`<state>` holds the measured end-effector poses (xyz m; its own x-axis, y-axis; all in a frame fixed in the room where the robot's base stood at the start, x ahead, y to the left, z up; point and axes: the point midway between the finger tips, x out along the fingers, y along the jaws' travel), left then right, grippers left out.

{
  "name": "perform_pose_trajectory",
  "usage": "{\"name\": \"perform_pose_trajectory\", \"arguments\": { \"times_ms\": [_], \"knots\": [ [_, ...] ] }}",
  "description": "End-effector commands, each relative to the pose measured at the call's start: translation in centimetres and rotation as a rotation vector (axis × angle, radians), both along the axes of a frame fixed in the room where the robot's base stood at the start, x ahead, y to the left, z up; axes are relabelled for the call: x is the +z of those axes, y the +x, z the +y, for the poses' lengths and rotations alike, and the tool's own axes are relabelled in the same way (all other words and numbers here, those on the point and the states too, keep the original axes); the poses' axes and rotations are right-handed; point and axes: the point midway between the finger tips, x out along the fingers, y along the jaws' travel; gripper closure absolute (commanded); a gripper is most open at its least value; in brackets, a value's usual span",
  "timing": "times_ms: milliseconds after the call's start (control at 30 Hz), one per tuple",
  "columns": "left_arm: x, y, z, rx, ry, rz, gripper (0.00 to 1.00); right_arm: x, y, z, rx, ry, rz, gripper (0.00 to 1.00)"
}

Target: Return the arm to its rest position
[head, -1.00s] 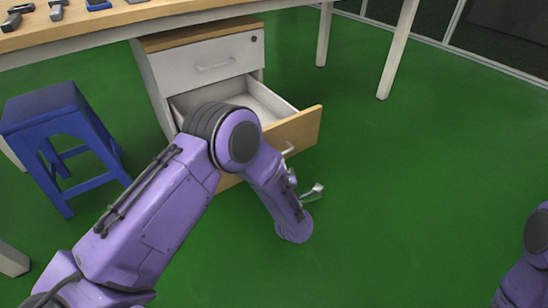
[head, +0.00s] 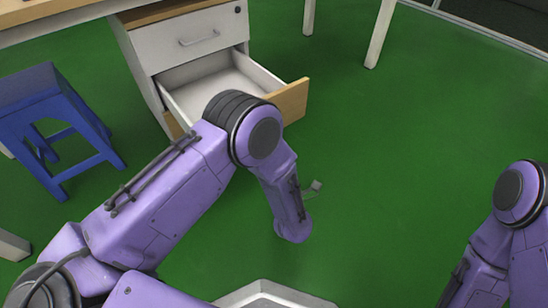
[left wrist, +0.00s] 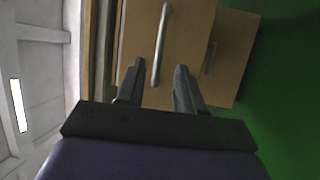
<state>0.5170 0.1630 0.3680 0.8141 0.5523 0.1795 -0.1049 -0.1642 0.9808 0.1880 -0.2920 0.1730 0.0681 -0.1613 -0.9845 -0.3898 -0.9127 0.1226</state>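My left arm (head: 170,190) reaches in from the left in the head view, its elbow bent in front of the open drawer and its forearm pointing down. Only a small grey part of its gripper (head: 316,187) shows beside the forearm there. In the left wrist view my left gripper (left wrist: 160,68) has its two fingers apart, with nothing held between them. A metal drawer handle (left wrist: 162,40) lies just beyond the fingertips. My right arm (head: 510,240) shows at the right edge of the head view. Its gripper is out of view.
The drawer (head: 290,103) stands pulled out and empty from the white cabinet (head: 145,80) under the table (head: 60,12). A blue stool (head: 35,85) stands at the left. Green floor (head: 400,130) is clear between the drawer and my right arm.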

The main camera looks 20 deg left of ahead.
Motion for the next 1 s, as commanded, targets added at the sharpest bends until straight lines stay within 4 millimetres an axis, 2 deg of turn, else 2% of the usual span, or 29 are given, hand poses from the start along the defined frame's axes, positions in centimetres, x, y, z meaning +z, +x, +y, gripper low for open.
{"name": "perform_pose_trajectory", "arguments": {
  "times_ms": [100, 200, 767, 867, 900, 967, 1000],
  "knots": [
    [-0.2, -1.6, -1.1, -0.001, 0.001, 0.001, 0.63, 0.7, 0.5, 0.0, -0.037, -0.016, -0.049, 0.57],
    [-0.4, -2.3, -1.5, 0.001, 0.0, 0.0, 0.63, 0.8, 0.8, -0.1, -0.054, -0.024, -0.073, 0.57],
    [-0.7, -2.5, -1.4, -0.004, 0.015, 0.022, 0.63, 0.9, 0.9, -0.1, -0.055, -0.027, -0.078, 0.57],
    [-1.9, -2.8, 0.2, -0.055, 0.144, 0.212, 0.63, 1.7, 1.0, -0.2, -0.026, -0.028, -0.075, 0.57],
    [-3.1, -3.3, 1.3, -0.098, 0.233, 0.352, 0.63, 2.2, 1.0, -0.3, -0.005, -0.03, -0.072, 0.57],
    [-5.5, -5.2, 3.2, -0.181, 0.377, 0.601, 0.63, 2.9, 1.2, -0.4, 0.032, -0.032, -0.067, 0.57],
    [-7.1, -7.0, 4.5, -0.245, 0.463, 0.767, 0.63, 3.3, 1.2, -0.5, 0.056, -0.033, -0.065, 0.57]
  ]
}}
